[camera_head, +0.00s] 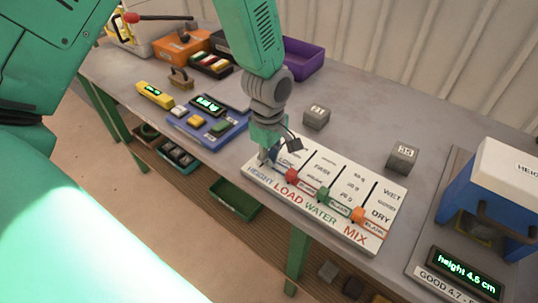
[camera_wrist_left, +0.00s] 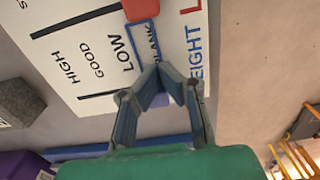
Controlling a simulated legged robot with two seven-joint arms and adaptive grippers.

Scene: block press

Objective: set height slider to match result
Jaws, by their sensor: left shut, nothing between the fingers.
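The white slider board (camera_head: 330,190) lies on the table, with columns lettered HEIGHT, LOAD, WATER and MIX. My left gripper (camera_head: 266,154) is shut and empty at the HEIGHT column. In the left wrist view its fingertips (camera_wrist_left: 158,72) meet over the board, beside the LOW lettering and the blue-outlined BLANK box (camera_wrist_left: 138,45). A red knob (camera_head: 291,175) sits low in the LOAD column. At right, a display (camera_head: 465,270) reads about "height 4.6 cm", above a label beginning "GOOD 4.7". My right gripper is not in view.
A green knob (camera_head: 323,194) and an orange knob (camera_head: 358,214) sit on the board. Two grey blocks, marked 21 (camera_head: 316,118) and 35 (camera_head: 402,158), stand behind it. A blue-and-white press (camera_head: 490,200) stands right. A blue panel (camera_head: 209,121) and purple bin (camera_head: 303,60) are farther left.

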